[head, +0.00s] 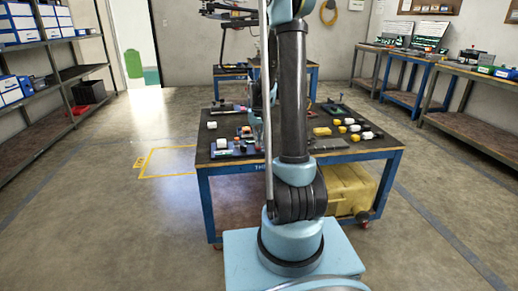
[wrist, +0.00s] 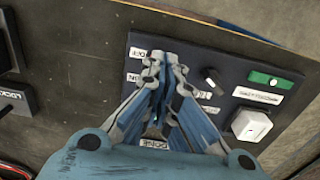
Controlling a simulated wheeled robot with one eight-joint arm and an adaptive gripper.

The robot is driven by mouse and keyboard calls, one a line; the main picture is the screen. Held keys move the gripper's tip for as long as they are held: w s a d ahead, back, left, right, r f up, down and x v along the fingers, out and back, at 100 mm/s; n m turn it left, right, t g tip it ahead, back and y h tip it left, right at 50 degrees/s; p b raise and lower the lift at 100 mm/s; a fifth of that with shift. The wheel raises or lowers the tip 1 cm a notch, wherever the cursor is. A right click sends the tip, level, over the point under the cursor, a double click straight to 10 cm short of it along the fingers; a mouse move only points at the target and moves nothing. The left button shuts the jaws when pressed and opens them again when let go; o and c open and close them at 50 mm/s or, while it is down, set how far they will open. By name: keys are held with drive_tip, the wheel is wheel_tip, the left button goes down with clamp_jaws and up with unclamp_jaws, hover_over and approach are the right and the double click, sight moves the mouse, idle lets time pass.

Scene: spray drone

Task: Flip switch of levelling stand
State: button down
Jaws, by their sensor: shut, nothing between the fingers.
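In the wrist view, a dark control panel (wrist: 212,122) lies below my gripper (wrist: 161,58). My gripper is shut and empty, with its fingertips over the panel's left part, beside an OFF label (wrist: 137,53). The fingers hide whatever sits between the labels there, and I cannot tell whether they touch it. A small dark knob (wrist: 214,80) stands right of the fingers. In the head view, my arm hides my gripper and part of the workbench (head: 225,165).
Another dark device (wrist: 14,102) with a partly readable label is at the wrist view's left edge. Several small parts lie on the workbench in the head view. A yellow container (head: 350,188) is under it. Shelving (head: 55,95) stands left, with open floor between.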

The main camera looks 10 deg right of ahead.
drive_tip(key=shift+f, duration=0.8)
idle(0.5)
drive_tip(key=shift+r, duration=3.5)
